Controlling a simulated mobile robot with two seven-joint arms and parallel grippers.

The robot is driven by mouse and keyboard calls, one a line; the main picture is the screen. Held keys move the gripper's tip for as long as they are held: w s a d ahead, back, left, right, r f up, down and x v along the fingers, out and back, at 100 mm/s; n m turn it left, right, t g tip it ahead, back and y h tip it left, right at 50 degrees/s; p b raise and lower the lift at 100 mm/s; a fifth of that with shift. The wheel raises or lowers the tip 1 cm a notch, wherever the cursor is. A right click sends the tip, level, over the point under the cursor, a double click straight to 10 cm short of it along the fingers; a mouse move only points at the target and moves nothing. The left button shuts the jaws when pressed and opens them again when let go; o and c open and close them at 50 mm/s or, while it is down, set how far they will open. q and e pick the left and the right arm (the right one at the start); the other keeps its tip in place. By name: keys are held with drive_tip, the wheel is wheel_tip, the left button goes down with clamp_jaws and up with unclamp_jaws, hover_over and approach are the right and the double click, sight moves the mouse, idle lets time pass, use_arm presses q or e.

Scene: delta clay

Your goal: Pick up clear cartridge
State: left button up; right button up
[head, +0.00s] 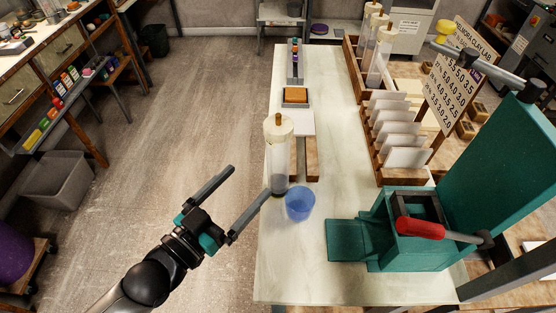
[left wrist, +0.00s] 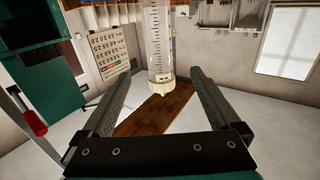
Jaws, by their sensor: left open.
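The clear cartridge (head: 277,160) stands upright near the left edge of the pale bench, with a cream collar and a brown knob at its top. In the left wrist view the cartridge (left wrist: 158,45) is a clear tube with dark scale marks and a pale end cap, seen beyond and between the fingers. My left gripper (head: 250,180) is open and empty, left of the cartridge, its fingers pointing toward it. In the left wrist view my left gripper (left wrist: 160,75) has its fingers wide apart. My right gripper is in neither view.
A translucent blue cup (head: 300,206) stands close to the cartridge's lower right. A green press (head: 405,235) with a red handle fills the bench's right front. A wooden rack (head: 402,176) holds pale plates. More clear tubes (head: 381,52) stand behind.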

sight(287, 142)
use_arm(q)
drive_tip(key=x, duration=1.4)
drive_tip(key=shift+w+d+f, duration=0.15)
drive_tip(key=shift+w+d, duration=0.1)
clamp_jaws()
idle(0.5)
